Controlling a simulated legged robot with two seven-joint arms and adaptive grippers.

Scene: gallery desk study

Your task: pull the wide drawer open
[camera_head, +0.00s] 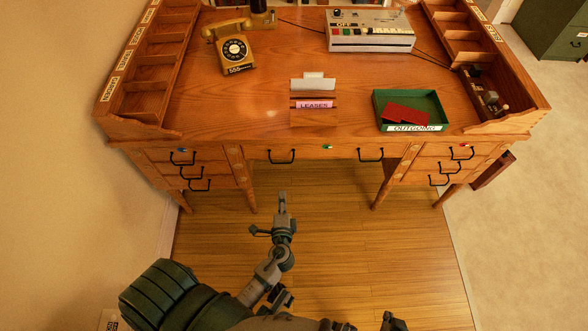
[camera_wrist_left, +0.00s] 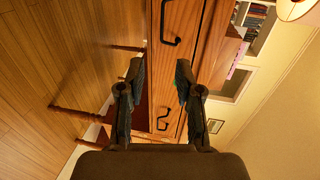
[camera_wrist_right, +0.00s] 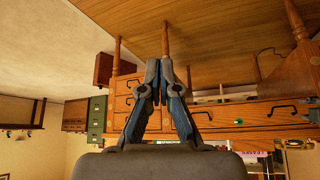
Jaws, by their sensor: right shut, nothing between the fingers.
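The wide drawer (camera_head: 305,153) is the middle front of the wooden desk, with two black handles (camera_head: 281,157) (camera_head: 371,155) and a small green spot between them. Its front looks flush and closed. My left gripper (camera_head: 283,200) is below and in front of it, apart from the handles. In the left wrist view the left gripper (camera_wrist_left: 160,75) is open and empty, with the drawer front (camera_wrist_left: 183,25) beyond, turned on its side. In the right wrist view my right gripper (camera_wrist_right: 163,68) is shut and empty, and the drawer (camera_wrist_right: 260,113) shows upside down, apart from it.
Smaller drawers with black handles flank the wide drawer on the left (camera_head: 198,170) and right (camera_head: 440,168). Desk legs stand below. A yellow telephone (camera_head: 232,50), a grey console (camera_head: 370,32) and a green tray (camera_head: 440,105) are on top. The floor (camera_head: 330,235) before the desk is clear.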

